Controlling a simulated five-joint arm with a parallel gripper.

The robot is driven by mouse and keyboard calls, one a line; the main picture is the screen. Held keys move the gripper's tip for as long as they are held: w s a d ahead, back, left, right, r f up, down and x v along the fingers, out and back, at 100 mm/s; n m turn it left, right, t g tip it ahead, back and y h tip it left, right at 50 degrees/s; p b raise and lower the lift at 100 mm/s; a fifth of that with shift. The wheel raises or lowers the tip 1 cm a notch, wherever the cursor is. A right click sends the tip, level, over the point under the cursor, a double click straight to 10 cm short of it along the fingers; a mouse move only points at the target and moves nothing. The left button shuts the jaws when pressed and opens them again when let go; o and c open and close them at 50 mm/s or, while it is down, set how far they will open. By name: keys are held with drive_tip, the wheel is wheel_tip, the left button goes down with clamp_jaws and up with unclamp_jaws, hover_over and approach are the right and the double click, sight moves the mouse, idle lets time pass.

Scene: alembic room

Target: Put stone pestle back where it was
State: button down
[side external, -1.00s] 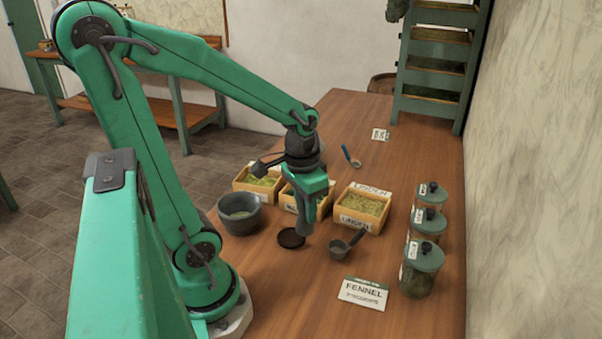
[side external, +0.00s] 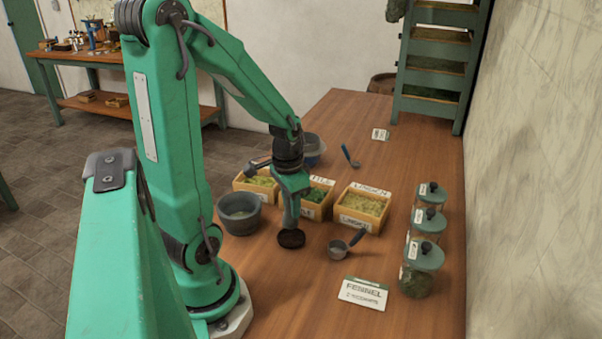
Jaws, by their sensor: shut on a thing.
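The stone pestle (side external: 291,214) is grey and hangs upright below my gripper (side external: 291,192), which is shut on its upper part. Its lower end is over the small dark round rest (side external: 291,239) on the table and overlaps it in the picture. I cannot tell whether the pestle touches the rest. The grey stone mortar (side external: 239,222) stands to the left of the pestle. My gripper's fingers hide part of the pestle's top.
Three wooden boxes of herbs, one at the right (side external: 362,209), stand behind. A metal scoop (side external: 340,249) lies close on the right. A fennel card (side external: 363,293) and lidded jars (side external: 424,262) are further right. A dark bowl (side external: 313,148) stands at the back. The front table is clear.

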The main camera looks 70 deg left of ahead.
drive_tip(key=shift+f, duration=1.95)
drive_tip(key=shift+f, duration=0.1)
drive_tip(key=c, duration=1.1)
unclamp_jaws()
drive_tip(key=shift+s+d+r, duration=0.1)
drive_tip(key=shift+s+r, duration=0.05)
drive_tip(key=shift+r, duration=1.9)
drive_tip(key=shift+s+a+r, duration=0.1)
drive_tip(key=shift+s+r, duration=0.05)
drive_tip(key=shift+r, duration=1.85)
drive_tip(key=shift+s+d+r, duration=0.1)
drive_tip(key=shift+s+r, duration=0.05)
drive_tip(key=shift+r, duration=1.9)
